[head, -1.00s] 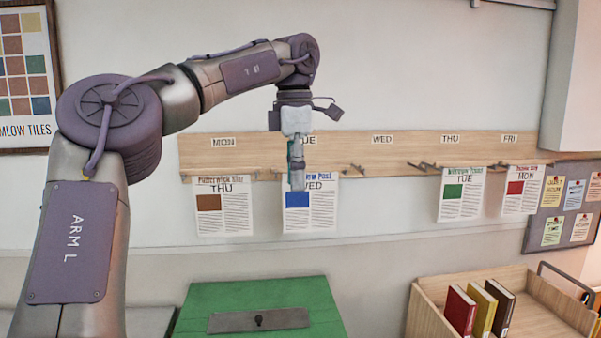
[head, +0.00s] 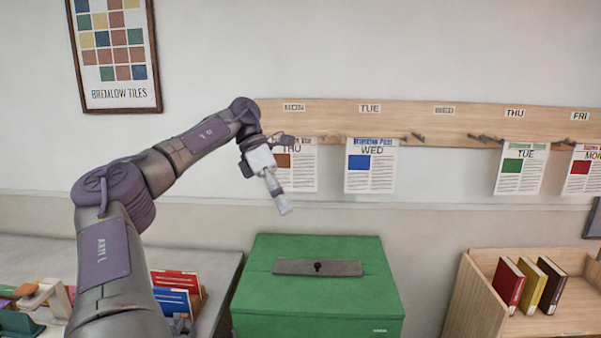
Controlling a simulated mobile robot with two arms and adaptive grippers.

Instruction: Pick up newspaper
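Four-day headings show on newspapers hanging from a wooden peg rail (head: 345,118). The THU newspaper (head: 303,172), with a brown picture, hangs under the MON label, its left part hidden by my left gripper. The WED newspaper (head: 370,178), with a blue picture, hangs under TUE. The TUE newspaper (head: 520,175), with a green picture, hangs under THU. The MON newspaper (head: 582,178), with a red picture, is under FRI, cut by the frame. My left gripper (head: 284,209) points down in front of the THU newspaper's left side. Its fingers look narrow and edge-on; no paper shows in them. My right gripper is out of view.
A green box (head: 318,305) with a metal slot plate stands below the rail. A wooden book bin (head: 480,300) with several books is at right. A grey bench (head: 225,262) with folders and small items is at left.

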